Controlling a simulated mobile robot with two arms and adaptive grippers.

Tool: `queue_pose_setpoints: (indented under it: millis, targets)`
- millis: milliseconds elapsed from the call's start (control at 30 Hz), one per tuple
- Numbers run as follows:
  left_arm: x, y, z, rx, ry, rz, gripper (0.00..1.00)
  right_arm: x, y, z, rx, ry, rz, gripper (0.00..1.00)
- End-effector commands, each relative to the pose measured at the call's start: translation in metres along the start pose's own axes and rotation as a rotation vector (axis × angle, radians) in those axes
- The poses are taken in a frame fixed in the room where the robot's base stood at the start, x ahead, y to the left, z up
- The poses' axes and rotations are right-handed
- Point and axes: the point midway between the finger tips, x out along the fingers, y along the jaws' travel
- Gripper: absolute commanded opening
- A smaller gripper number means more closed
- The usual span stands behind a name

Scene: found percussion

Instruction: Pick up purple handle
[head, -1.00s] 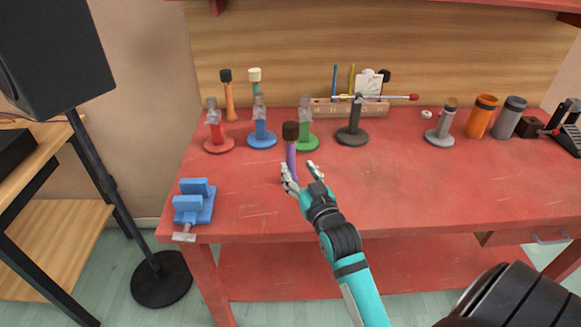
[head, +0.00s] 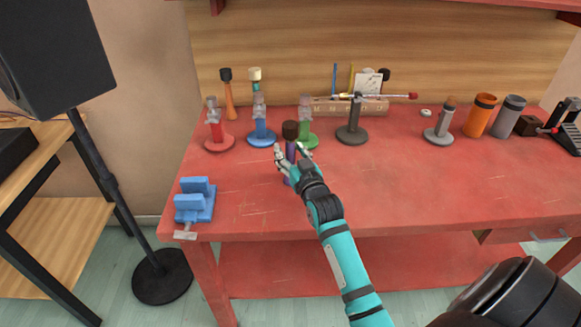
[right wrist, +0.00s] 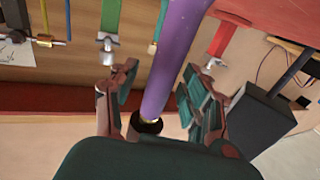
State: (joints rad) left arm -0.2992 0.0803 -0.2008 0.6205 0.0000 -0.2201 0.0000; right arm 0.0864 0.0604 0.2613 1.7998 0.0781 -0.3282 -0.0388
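The purple handle (head: 291,150) stands upright on the red table, with a dark brown head on top. In the right wrist view the purple handle (right wrist: 175,60) runs between the two fingers of my right gripper (right wrist: 160,98). A gap shows between the handle and each finger, so the gripper is open around it and does not grip it. In the head view my right gripper (head: 294,152) is at the handle's shaft and partly hides its lower part. My left gripper is in neither view.
Red (head: 217,132), blue (head: 261,126) and green (head: 306,130) stands are close behind the handle. A blue vise-like block (head: 196,202) sits at the table's left front. A dark stand (head: 353,127) with a rod is to the right. The table's middle right is clear.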

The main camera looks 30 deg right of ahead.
Motion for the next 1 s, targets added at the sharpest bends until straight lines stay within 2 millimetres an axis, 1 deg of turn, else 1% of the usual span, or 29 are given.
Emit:
queue_pose_setpoints:
  millis: [33, 333, 1000]
  targets:
    - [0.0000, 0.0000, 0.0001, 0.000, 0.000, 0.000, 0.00, -0.0001, -0.0001, 0.0001, 0.000, 0.000, 0.000, 0.39]
    - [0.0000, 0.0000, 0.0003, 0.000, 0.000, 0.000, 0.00, -0.0003, -0.0001, 0.0000, 0.001, 0.000, 0.000, 0.00]
    - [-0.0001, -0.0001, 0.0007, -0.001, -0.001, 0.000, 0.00, -0.0003, -0.0001, -0.0009, 0.001, 0.002, 0.000, 0.00]
